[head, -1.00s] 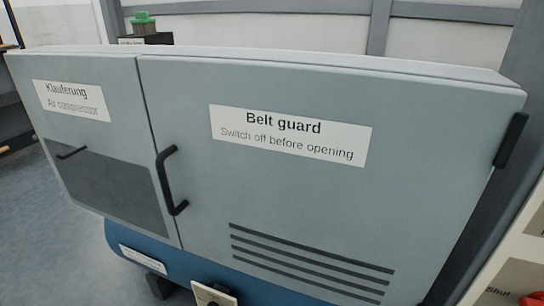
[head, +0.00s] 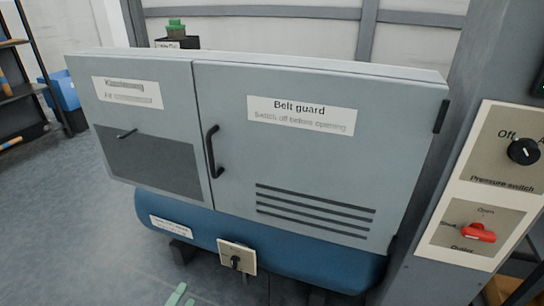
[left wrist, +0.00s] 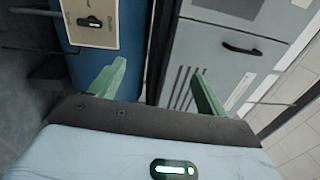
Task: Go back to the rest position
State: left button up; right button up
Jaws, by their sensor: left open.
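My left gripper (head: 182,296) shows only as green fingertips at the bottom edge of the head view, low in front of the blue tank. In the left wrist view its two green fingers (left wrist: 157,88) are apart with nothing between them. The grey compressor cabinet (head: 235,130) stands ahead, and its belt guard door (head: 320,165) looks shut. The black door handle (head: 214,152) is apart from my gripper and also shows in the left wrist view (left wrist: 240,48). My right gripper is not in view.
A blue tank (head: 290,250) lies under the cabinet, with a small black knob on a plate (head: 236,260). At right a panel holds a black pressure switch (head: 523,151) and a red valve handle (head: 479,233). A shelf (head: 22,90) and blue bin (head: 62,92) stand left. Floor at left is clear.

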pick_arm(q)
jog(key=s+r+n+g+y+p, duration=0.2)
jog(key=s+r+n+g+p, duration=0.15)
jog(key=s+n+p, duration=0.7)
jog(key=s+r+n+g+y+p, duration=0.3)
jog(key=s+p, duration=0.5)
jog(key=s, duration=0.7)
jog(key=s+d+r+n+g+p, duration=0.1)
jog(key=s+r+n+g+p, duration=0.1)
jog(key=s+r+n+p, duration=0.5)
jog(key=s+r+p, duration=0.5)
jog(key=s+r, duration=0.1)
jog(key=r, duration=0.1)
jog(key=shift+s+r+h, duration=0.3)
jog(key=shift+r, duration=0.05)
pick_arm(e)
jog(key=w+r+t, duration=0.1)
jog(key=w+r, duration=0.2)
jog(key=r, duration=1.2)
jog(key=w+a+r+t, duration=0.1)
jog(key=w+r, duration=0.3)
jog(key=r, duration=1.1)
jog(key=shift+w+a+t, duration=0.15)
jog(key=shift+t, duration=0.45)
pick_arm(q)
jog(key=shift+g, duration=0.25)
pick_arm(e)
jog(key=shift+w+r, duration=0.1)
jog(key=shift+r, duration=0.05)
